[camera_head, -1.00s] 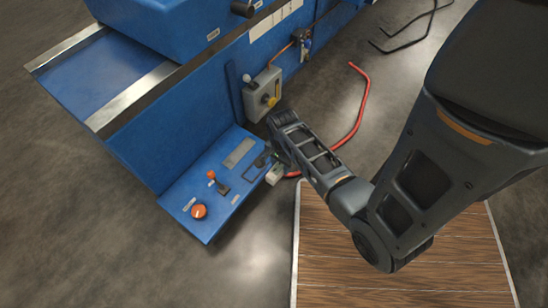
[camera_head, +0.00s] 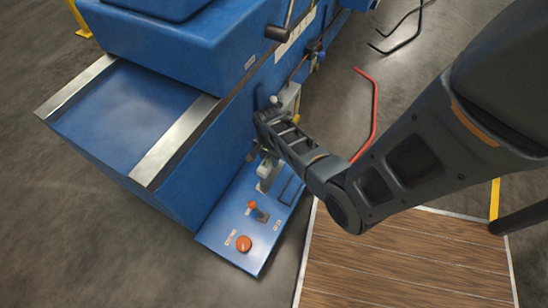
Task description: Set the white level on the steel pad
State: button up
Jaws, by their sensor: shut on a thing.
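The white level (camera_head: 265,168) is a small pale block at the end of my gripper (camera_head: 264,157), in the head view. My gripper is small here, partly hidden by my own wrist, and shut on the level. The steel pad (camera_head: 272,181) is a grey plate on the low blue control shelf (camera_head: 226,236). The level is over or at the far end of the pad. I cannot tell whether they touch. My gripper and the level cover part of the pad.
The shelf carries an orange knob (camera_head: 243,243) and a small orange-tipped lever (camera_head: 252,205). The blue machine (camera_head: 150,110) rises beside it, with a grey box (camera_head: 290,97) behind my wrist. A wooden platform (camera_head: 400,265) is at the lower right.

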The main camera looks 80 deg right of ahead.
jog(key=b, duration=0.5)
send_over(270, 175)
jog(key=shift+s+f, duration=0.1)
jog(key=shift+f, duration=2.65)
jog(key=shift+p, duration=0.45)
jog(key=shift+f+b, duration=1)
jog(key=shift+f, duration=0.3)
jog(key=shift+f, duration=0.3)
jog(key=shift+f+b, duration=0.35)
jog(key=shift+f, duration=0.05)
jog(key=o, duration=1.3)
jog(key=shift+c, duration=0.2)
